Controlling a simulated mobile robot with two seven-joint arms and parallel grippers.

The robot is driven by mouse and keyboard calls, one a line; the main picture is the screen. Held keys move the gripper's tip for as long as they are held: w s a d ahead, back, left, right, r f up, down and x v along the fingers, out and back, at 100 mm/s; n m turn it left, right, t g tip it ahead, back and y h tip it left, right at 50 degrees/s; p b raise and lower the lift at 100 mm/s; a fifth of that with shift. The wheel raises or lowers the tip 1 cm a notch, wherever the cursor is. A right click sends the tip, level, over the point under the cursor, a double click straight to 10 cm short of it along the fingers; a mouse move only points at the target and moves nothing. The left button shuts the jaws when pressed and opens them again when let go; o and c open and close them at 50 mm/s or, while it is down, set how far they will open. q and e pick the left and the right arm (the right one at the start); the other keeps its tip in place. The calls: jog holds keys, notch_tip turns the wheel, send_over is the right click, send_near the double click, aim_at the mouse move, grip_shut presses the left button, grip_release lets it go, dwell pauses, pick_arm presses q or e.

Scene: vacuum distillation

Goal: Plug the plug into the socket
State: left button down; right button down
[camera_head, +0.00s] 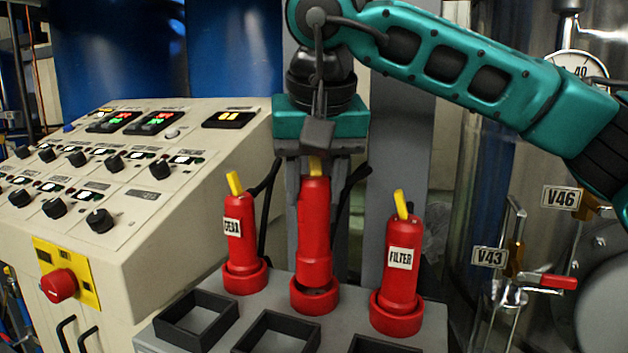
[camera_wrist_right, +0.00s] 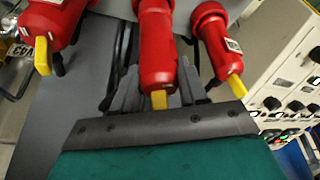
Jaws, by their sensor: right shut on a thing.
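The middle red plug (camera_head: 313,225) stands nearly upright, with its lower end at the mouth of the round red socket (camera_head: 315,303). Some of the socket's dark inside shows in front of the plug's lower end; I cannot tell how deep the plug sits. My right gripper (camera_head: 316,205) comes down from above, with its grey fingers on either side of this plug, shut on it. In the right wrist view the plug (camera_wrist_right: 157,45) lies between the fingers (camera_wrist_right: 158,85), its yellow tip toward the palm. My left gripper is in neither view.
Two other red plugs stand in red sockets: one at left (camera_head: 237,240), and one labelled FILTER (camera_head: 402,265) at right. Black square frames (camera_head: 197,318) lie in front on the grey box. A control panel (camera_head: 150,240) stands at left, valves (camera_head: 515,260) and a steel vessel at right.

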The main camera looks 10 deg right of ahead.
aim_at(314, 210)
jog(key=shift+f+b, duration=1)
jog(key=shift+f, duration=0.85)
jog(key=c, duration=0.5)
grip_release()
jog(key=shift+r, duration=0.1)
jog(key=p+v, duration=0.1)
jog(key=v, duration=1.2)
